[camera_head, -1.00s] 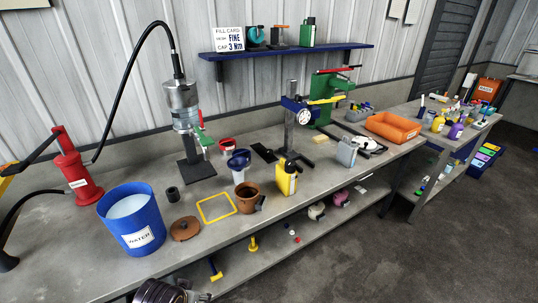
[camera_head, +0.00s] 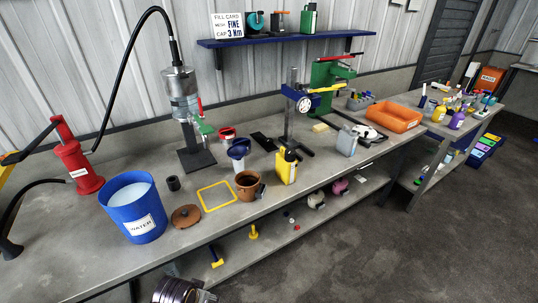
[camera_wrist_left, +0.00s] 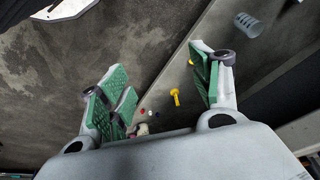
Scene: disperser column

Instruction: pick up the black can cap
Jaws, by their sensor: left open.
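A yellow can (camera_head: 286,169) stands upright near the bench's front edge, with a small dark top (camera_head: 290,154) that looks like a black cap. A separate short black cylinder (camera_head: 173,183) stands on the bench behind the brown disc; I cannot tell which is the black can cap. My left gripper (camera_wrist_left: 162,88) is open and empty in the left wrist view, its green-padded fingers wide apart above the lower shelf and floor. Only part of my left arm shows at the bottom edge of the head view. My right gripper is not in view.
A blue water bucket (camera_head: 134,215), brown disc (camera_head: 186,216), yellow frame (camera_head: 216,196) and brown pot (camera_head: 246,187) stand along the bench front. Black stands rise behind. Below, a yellow tool (camera_wrist_left: 176,97) and several small caps lie on the lower shelf.

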